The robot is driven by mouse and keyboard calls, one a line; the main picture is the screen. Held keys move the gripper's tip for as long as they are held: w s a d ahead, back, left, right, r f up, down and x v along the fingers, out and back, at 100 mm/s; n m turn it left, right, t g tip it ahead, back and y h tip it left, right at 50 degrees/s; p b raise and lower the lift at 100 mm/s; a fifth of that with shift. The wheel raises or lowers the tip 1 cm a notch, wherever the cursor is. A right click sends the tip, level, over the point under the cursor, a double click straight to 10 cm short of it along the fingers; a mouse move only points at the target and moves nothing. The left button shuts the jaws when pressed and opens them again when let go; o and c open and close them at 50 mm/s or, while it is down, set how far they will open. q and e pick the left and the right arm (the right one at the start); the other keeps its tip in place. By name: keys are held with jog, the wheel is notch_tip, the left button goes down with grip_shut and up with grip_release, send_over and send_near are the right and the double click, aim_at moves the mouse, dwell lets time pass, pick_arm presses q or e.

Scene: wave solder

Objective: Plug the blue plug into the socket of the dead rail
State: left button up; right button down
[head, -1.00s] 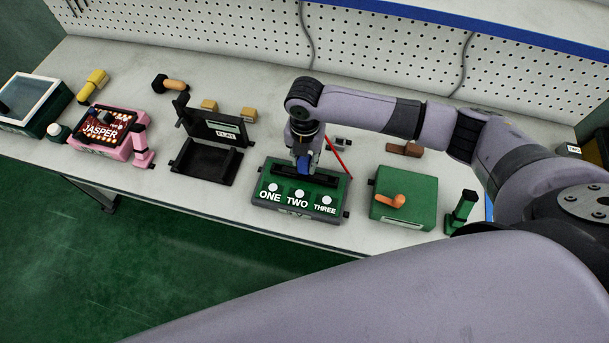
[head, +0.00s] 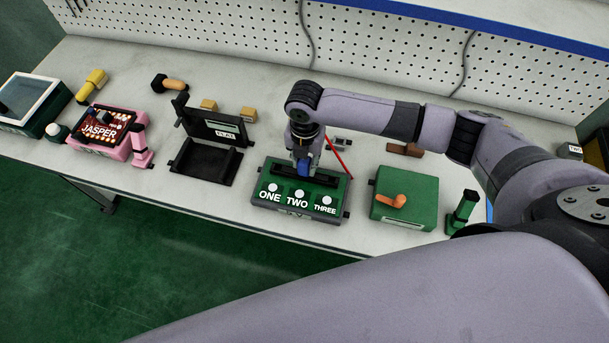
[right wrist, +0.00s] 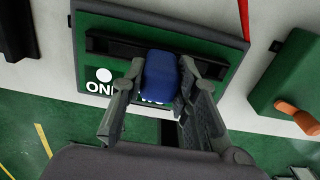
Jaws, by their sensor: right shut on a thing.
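My right gripper (head: 303,158) is shut on the blue plug (right wrist: 160,75) and points down over the green box (head: 262,180). The plug also shows in the head view (head: 303,168), at the black bar (head: 325,180) along the box's top, behind the label TWO. Whether its tip is in a socket or just above cannot be told. The box front carries ONE, TWO and THREE, each below a white disc. All three discs look alike. In the right wrist view the plug and fingers hide most of TWO and THREE. My left gripper is not in view.
A green box with an orange crank (head: 392,201) stands to the right, and an open black fixture (head: 205,162) to the left. A red rod (head: 340,155) leans close behind the gripper. A pink stand (head: 141,145) with a JASPER board is farther left.

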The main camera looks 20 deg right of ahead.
jog(key=shift+f, duration=0.2)
jog(key=c, duration=1.2)
grip_release()
notch_tip(320, 180, up, 12)
jog(key=shift+r, duration=0.1)
